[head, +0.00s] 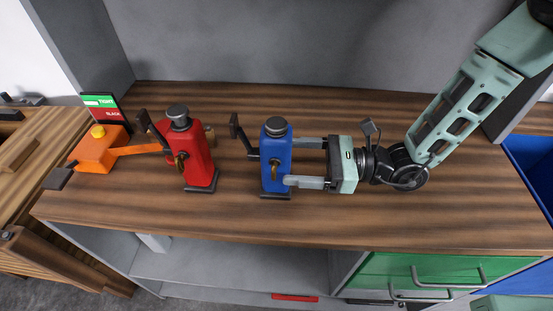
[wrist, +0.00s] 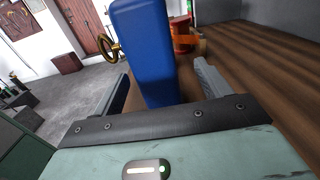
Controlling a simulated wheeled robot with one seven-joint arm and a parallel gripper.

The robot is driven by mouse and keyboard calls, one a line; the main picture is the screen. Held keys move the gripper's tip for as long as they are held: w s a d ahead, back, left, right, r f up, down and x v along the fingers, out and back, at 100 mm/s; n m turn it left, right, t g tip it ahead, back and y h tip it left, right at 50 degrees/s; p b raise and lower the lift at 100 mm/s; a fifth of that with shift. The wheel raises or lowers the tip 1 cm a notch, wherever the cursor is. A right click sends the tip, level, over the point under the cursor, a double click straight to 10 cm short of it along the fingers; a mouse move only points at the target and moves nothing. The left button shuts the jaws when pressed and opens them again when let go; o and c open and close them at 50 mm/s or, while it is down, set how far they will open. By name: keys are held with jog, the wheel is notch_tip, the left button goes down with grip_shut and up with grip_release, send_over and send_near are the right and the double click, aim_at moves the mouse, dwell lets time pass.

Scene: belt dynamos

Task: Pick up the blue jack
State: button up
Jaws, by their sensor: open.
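The blue jack (head: 275,160) stands upright on the wooden bench top, with a dark cap, a crank handle on its left and a brass piece on its front. My gripper (head: 288,163) comes in level from the right. Its two fingers are open, one behind and one in front of the blue jack's right side. In the wrist view the blue jack (wrist: 151,55) stands between the two fingers (wrist: 160,88), with gaps visible toward the palm. Its top is cut off there. Whether the fingers touch it I cannot tell.
A red jack (head: 195,155) stands a short way left of the blue one. An orange tool (head: 97,150) and a green and red sign (head: 101,107) are farther left. A grey wall (head: 300,45) rises behind. The bench front edge is clear, above green drawers (head: 430,268).

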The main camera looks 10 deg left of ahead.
aim_at(279, 161)
jog(key=a, duration=0.2)
jog(key=s+a+p, duration=0.1)
jog(key=a, duration=0.1)
jog(key=shift+r, duration=0.2)
jog(key=shift+a, duration=0.3)
grip_shut()
